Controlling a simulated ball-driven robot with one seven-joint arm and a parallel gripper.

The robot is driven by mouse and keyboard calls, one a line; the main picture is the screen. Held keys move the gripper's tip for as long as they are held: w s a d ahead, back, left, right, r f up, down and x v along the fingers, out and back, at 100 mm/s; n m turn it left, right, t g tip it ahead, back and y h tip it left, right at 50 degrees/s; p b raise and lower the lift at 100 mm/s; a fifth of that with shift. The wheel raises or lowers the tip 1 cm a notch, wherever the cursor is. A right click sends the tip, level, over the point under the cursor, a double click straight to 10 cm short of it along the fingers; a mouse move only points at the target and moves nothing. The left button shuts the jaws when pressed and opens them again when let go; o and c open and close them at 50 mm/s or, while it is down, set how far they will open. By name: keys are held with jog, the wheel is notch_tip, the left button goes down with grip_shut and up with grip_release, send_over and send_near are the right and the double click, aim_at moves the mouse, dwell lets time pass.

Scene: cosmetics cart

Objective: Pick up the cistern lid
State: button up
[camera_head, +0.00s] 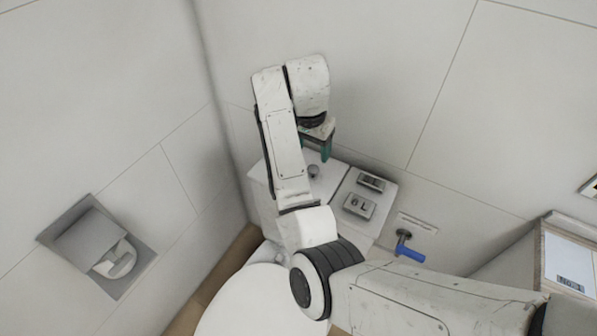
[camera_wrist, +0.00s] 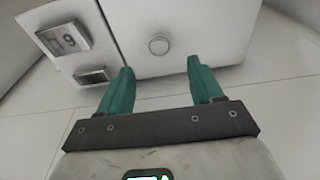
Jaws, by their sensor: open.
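The cistern lid (camera_head: 330,174) is a white slab with a small round knob (camera_head: 313,170), on top of the cistern behind the toilet. It is partly hidden by my arm in the head view. In the wrist view the lid (camera_wrist: 205,25) fills the upper middle, with the knob (camera_wrist: 158,44) near its edge. My gripper (camera_head: 326,146) is above the back of the lid. In the wrist view the two teal fingers of my gripper (camera_wrist: 160,68) are spread apart with nothing between them, and the knob appears just beyond the gap between their tips.
Beside the lid, a white panel carries a grey box marked 6 L (camera_head: 359,206) and another small box (camera_head: 371,182). A blue-handled valve (camera_head: 409,252) is on the wall to the right. A toilet seat (camera_head: 250,305) is below, and a paper holder (camera_head: 97,246) is at left.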

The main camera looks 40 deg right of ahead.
aim_at(324, 179)
jog(key=shift+w+d+f+p, duration=0.15)
jog(key=shift+d+f, duration=0.1)
jog(key=shift+f, duration=1.65)
jog(key=shift+d+f+p, duration=0.15)
jog(key=shift+d+f, duration=0.1)
jog(key=shift+f, duration=1.65)
grip_shut()
jog(key=shift+w+r, duration=0.1)
jog(key=shift+r, duration=0.05)
